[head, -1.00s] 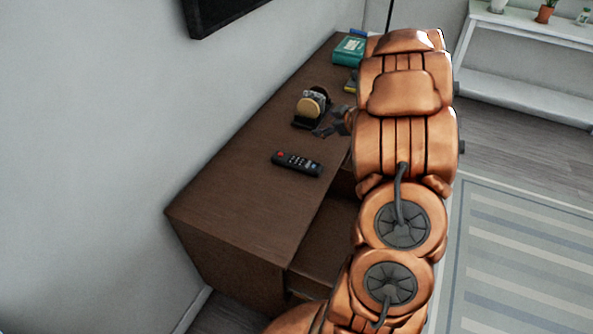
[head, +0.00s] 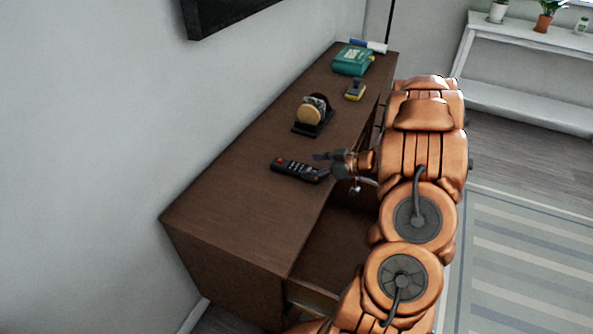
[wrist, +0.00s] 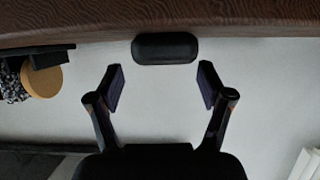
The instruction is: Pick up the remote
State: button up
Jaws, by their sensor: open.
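The black remote (head: 300,170) with a red button lies on top of the brown wooden cabinet (head: 215,205), near its front edge. In the wrist view the remote (wrist: 165,48) shows end-on as a dark rounded shape, ahead of and between the two fingers. My gripper (head: 322,165) is at the right end of the remote in the head view, with its fingers spread. In the wrist view my gripper (wrist: 162,88) is open and nothing is held in it. Whether a finger touches the remote cannot be told.
A coaster holder (head: 312,118) with round coasters stands behind the remote. A yellow and dark item (head: 355,90), a teal box (head: 352,60) and markers (head: 370,45) sit farther back. A dark wall-mounted panel (head: 225,12) hangs above. The cabinet top's near left part is clear.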

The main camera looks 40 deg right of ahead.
aim_at(295, 166)
jog(key=x, duration=0.3)
jog(key=shift+s+a, duration=0.1)
jog(key=shift+a, duration=0.2)
jog(key=shift+w+a+f+b, duration=0.2)
jog(key=shift+w+a+b, duration=0.1)
jog(key=shift+w, duration=0.25)
jog(key=c, duration=1.3)
jog(key=shift+r, duration=0.15)
